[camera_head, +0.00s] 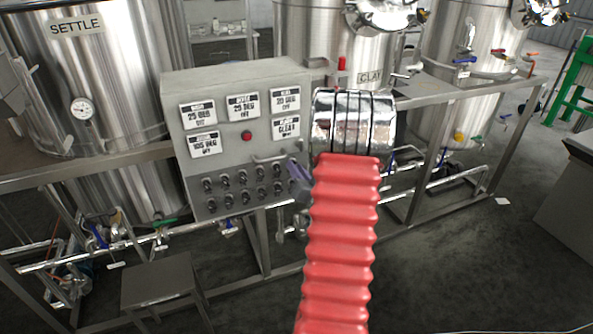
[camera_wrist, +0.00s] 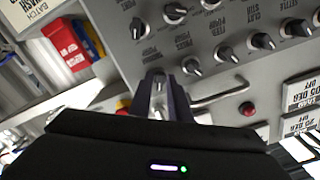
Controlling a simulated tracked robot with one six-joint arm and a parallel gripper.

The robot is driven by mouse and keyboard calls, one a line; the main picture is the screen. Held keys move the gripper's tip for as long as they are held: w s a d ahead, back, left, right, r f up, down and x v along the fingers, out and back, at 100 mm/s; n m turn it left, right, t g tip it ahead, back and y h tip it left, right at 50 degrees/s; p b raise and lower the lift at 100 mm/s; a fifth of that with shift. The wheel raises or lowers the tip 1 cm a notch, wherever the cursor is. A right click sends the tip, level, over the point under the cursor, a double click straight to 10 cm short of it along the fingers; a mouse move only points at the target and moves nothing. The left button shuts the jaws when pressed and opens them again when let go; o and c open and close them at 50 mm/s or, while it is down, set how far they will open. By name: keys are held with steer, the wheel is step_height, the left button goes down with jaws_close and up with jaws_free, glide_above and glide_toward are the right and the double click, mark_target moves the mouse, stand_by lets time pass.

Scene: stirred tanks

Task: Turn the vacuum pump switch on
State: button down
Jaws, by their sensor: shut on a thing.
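The grey control panel (camera_head: 230,150) stands left of my arm in the head view, with two rows of dark switch knobs (camera_head: 243,178). The knobs also show in the wrist view (camera_wrist: 192,66), where the labels appear upside down. I cannot make out which label reads vacuum pump. My gripper (camera_head: 300,182) is at the right end of the knob rows. In the wrist view my gripper (camera_wrist: 160,88) is shut on a switch knob at the left end of the nearer row. The fingers hide most of that knob and its setting.
A metal bar handle (camera_wrist: 222,95) and a red light (camera_wrist: 248,108) are close beside my gripper. Several display plates (camera_head: 243,107) sit higher on the panel. Steel tanks (camera_head: 90,80) stand behind, with pipes and valves below. Open floor (camera_head: 450,270) lies to the right.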

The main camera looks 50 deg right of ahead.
steer(key=shift+f, duration=0.1)
steer(key=c, duration=1.9)
jaws_free()
steer(key=shift+o, duration=0.2)
steer(key=shift+s, duration=0.1)
steer(key=v, duration=1.3)
steer(key=shift+s+a, duration=0.2)
steer(key=shift+s, duration=0.05)
